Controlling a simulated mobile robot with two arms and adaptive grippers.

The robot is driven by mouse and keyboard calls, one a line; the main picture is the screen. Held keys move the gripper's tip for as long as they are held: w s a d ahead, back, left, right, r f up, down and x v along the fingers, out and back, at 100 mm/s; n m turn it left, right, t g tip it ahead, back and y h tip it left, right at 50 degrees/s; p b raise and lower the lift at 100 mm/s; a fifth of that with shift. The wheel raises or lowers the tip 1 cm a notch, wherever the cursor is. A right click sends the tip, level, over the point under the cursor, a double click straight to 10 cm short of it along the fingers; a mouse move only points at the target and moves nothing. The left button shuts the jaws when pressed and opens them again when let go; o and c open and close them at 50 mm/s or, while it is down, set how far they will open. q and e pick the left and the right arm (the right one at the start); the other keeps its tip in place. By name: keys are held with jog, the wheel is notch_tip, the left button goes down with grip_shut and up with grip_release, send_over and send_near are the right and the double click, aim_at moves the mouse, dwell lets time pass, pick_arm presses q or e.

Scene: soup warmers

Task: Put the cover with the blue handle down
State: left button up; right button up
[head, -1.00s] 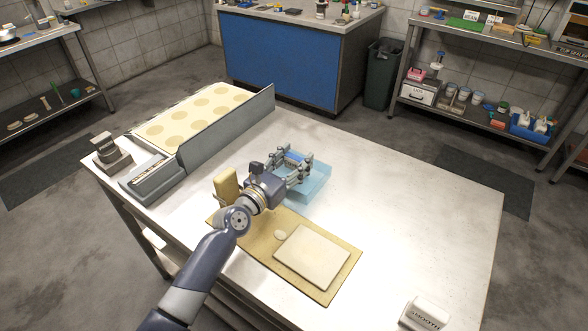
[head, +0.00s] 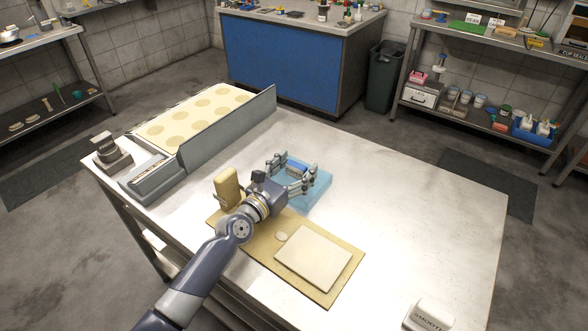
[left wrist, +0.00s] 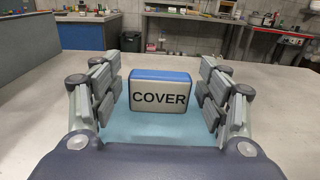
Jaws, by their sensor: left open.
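The cover (head: 318,192) is a pale blue, see-through flat piece that appears to lie on the table beside the tan board. Its upright handle (head: 298,167) has a blue top; in the left wrist view the handle (left wrist: 160,92) shows a pale grey face reading COVER. The pale blue sheet (left wrist: 160,127) spreads around its foot. My left gripper (head: 291,173) is open, with one finger set on each side of the handle. In the left wrist view gaps show between the handle and both fingers (left wrist: 161,95). My right gripper is not in view.
A tan board (head: 330,292) with a pale slab (head: 313,257) lies in front, a tan upright block (head: 228,187) at its left. A long grey-walled tray (head: 235,125) with pale discs stands at the back left. A white block (head: 428,315) sits front right. The table's right side is clear.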

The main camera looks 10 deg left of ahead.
pick_arm(q)
jog(key=shift+r, duration=0.2)
jog(key=v, duration=1)
jog(key=shift+s+a+f, duration=0.15)
jog(key=shift+s, duration=0.15)
jog(key=shift+s+a, duration=0.25)
jog(key=shift+s, duration=0.4)
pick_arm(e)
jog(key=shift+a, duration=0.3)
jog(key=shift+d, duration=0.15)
